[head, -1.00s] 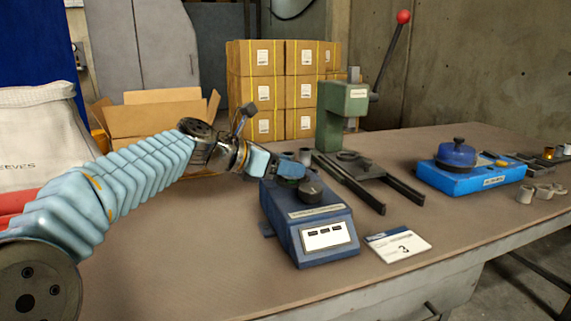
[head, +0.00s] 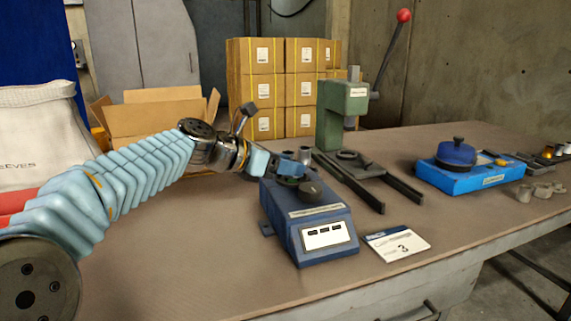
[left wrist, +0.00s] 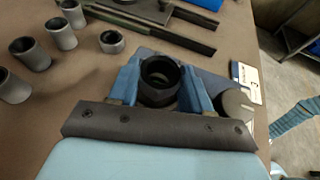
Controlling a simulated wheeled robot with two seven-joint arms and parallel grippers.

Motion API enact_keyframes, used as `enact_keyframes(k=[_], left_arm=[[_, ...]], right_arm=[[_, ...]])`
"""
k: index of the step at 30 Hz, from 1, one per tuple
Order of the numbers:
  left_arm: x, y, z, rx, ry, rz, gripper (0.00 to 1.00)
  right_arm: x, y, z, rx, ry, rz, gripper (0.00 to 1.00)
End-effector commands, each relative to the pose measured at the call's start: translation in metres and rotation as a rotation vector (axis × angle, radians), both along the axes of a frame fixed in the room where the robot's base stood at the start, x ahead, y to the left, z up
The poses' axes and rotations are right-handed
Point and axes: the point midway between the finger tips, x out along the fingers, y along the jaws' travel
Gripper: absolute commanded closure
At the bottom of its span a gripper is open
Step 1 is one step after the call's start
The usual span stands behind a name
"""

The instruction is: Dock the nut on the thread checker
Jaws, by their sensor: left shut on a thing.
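The thread checker (head: 318,222) is a blue sloped box with a white display panel and a dark round knob (head: 311,190) on top. My left gripper (head: 287,171) is over its back left part. In the left wrist view, the two blue fingers of my left gripper (left wrist: 160,84) are shut on a dark ring-shaped nut (left wrist: 160,98), one finger on each side. The checker's blue top (left wrist: 203,63) and knob (left wrist: 237,106) show just right of the fingers. Whether the nut touches the checker is hidden beneath it. My right gripper is not in view.
A green lever press (head: 343,112) stands behind the checker. A blue tray with a round-lidded pot (head: 472,175) is at right. A white card (head: 396,243) lies beside the checker. The front table is clear.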

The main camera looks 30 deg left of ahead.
Motion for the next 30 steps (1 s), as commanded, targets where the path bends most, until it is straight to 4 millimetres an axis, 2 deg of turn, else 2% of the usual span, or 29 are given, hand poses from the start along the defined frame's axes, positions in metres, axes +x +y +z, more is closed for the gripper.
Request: enact_keyframes(k=[15, 16, 18, 25, 30], left_arm=[[0.000, 0.000, -0.010, 0.000, -0.001, 0.000, 0.90], [0.000, 0.000, -0.010, 0.000, -0.001, 0.000, 0.50], [0.000, 0.000, -0.009, 0.000, -0.001, 0.000, 0.41], [-0.001, 0.000, -0.010, 0.000, 0.001, 0.000, 0.41], [-0.010, 0.006, -0.004, 0.001, 0.001, 0.002, 0.41]], right_arm=[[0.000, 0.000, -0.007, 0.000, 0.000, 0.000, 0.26], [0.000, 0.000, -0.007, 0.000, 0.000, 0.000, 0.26], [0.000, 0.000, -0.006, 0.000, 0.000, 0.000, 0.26], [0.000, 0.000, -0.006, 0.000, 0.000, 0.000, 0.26], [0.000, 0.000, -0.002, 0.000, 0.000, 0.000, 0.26]])
